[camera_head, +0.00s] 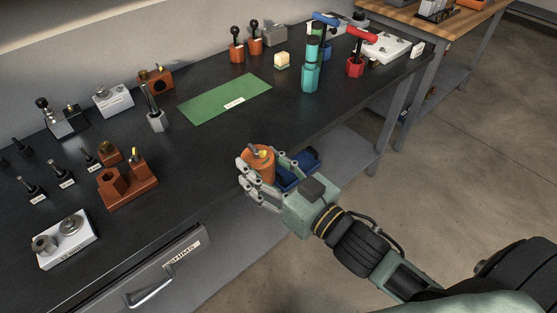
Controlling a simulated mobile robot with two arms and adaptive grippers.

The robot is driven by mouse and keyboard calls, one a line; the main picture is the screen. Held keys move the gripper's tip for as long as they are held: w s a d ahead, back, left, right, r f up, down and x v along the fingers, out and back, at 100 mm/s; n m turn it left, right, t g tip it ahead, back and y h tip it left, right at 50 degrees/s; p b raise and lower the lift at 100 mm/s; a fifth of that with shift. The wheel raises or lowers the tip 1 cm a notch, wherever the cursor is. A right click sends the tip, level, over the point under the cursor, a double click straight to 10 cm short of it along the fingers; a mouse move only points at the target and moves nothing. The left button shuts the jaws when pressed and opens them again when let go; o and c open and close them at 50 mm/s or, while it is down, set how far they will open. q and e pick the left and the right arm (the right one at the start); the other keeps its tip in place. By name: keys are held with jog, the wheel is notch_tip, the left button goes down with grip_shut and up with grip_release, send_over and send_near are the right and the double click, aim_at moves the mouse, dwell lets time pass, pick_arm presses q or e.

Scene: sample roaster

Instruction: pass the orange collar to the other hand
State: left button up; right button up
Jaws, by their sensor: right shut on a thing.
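The orange collar (261,171) is a short orange cylinder with a yellowish piece at its top, in the middle of the head view. My right gripper (258,178) is shut on it, with its fingers around the collar's sides. The gripper and collar are by the front edge of the dark bench; I cannot tell how high above it they are. The fingers hide part of the collar's lower side. My left gripper is not in view.
The dark bench has a clear middle and a green mat (212,103). A brown block (127,190) and several small tools stand at left. A teal cylinder (311,72) and a red-handled tool (356,62) stand at back right. A blue bin (306,166) sits behind my gripper.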

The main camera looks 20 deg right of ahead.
jog(key=a+r+n+g+y, duration=0.1)
jog(key=a+n+g+y, duration=0.7)
jog(key=a, duration=0.3)
jog(key=shift+r+g+y, duration=0.2)
jog(key=shift+g+y, duration=0.2)
jog(key=shift+y, duration=0.3)
jog(key=shift+a, duration=0.1)
